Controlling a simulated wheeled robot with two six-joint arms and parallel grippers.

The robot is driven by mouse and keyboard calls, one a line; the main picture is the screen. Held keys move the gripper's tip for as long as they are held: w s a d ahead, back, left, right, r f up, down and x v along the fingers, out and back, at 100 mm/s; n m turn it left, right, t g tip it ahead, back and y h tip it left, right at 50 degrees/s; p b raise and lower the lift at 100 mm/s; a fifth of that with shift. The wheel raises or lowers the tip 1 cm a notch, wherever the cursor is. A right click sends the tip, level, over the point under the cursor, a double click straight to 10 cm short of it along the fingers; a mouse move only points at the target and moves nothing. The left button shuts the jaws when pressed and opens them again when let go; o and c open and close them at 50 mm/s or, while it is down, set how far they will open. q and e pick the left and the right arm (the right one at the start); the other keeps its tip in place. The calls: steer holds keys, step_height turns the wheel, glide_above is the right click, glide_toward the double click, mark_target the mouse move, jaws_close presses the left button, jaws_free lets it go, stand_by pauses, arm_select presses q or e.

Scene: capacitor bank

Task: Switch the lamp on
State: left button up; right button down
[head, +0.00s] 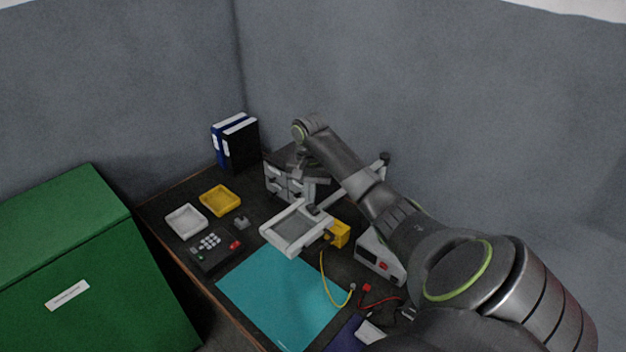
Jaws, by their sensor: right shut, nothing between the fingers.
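The lamp (272,236) has a square white frame around a grey pane and sits over the back of the desk. A white arm runs from it up to the right, partly hidden behind my right arm. I see no clear glow from it. My right gripper (314,207) is shut and empty, pointing down at the lamp frame's far edge. A small dark part shows there, but I cannot tell whether it is the switch or a fingertip, or whether they touch. My left gripper is not in view.
Grey drawers (275,182) stand behind the gripper, with binders (240,146) to their left. A yellow box (341,234) and a power supply (376,262) are right of the lamp. A yellow tray (220,200), white tray (186,221) and keypad device (212,250) lie left. The teal mat (275,300) is mostly clear.

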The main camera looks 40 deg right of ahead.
mark_target(310, 206)
steer(key=shift+f, duration=0.9)
stand_by(0.3)
steer(key=shift+r+p, duration=0.35)
steer(key=shift+r, duration=3.15)
